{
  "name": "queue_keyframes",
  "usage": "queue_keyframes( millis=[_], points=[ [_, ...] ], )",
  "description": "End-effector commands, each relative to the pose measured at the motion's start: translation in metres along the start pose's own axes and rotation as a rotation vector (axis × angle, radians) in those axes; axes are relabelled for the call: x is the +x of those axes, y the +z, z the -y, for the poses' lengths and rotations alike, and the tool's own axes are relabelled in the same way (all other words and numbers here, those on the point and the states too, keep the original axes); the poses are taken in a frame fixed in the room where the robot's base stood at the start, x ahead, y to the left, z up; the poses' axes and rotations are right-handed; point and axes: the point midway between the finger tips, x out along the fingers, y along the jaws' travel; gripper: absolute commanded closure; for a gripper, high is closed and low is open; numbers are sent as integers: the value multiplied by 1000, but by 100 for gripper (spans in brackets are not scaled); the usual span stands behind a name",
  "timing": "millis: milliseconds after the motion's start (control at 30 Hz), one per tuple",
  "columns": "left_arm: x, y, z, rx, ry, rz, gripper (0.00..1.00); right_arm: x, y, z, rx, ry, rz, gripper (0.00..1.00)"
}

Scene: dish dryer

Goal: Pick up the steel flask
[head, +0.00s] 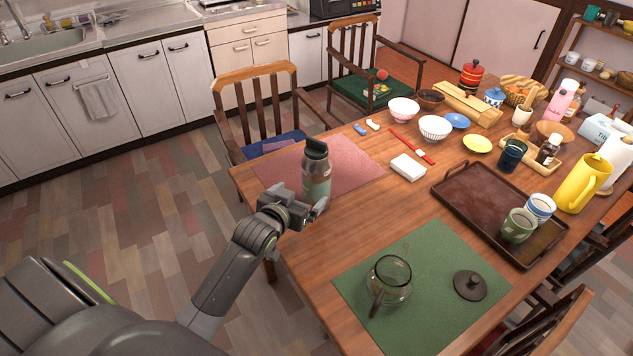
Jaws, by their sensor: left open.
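The steel flask (317,180) stands upright on the pink placemat near the table's left corner. It has a grey-green body and a dark lid with a loop. My left gripper (308,207) is open, low at the flask's near side. One finger shows in front of the flask's lower part, and the other finger is hard to make out. I cannot tell whether the fingers touch the flask. My right gripper is not in view.
The pink placemat (355,165) lies under the flask. A green placemat (425,265) holds a glass pot (391,281) and a dark lid (470,286). A brown tray (480,205) holds cups. A white box (408,167) and bowls stand beyond. Wooden chairs (262,110) line the far side.

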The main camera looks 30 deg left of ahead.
Motion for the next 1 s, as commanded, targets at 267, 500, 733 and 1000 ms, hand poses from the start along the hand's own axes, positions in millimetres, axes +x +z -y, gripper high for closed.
queue_keyframes(
  millis=[267, 500, 733, 1000],
  points=[
    [43, 0, 0, 0, 0, 1, 5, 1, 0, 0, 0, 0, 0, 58],
    [56, 0, 0, 0, 0, 1, 5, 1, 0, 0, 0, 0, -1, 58],
    [79, 0, -1, 0, 0, 1, 5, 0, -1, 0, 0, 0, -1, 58],
    [104, 2, -1, 0, 0, 2, 5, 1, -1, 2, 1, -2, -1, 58]
  ],
)
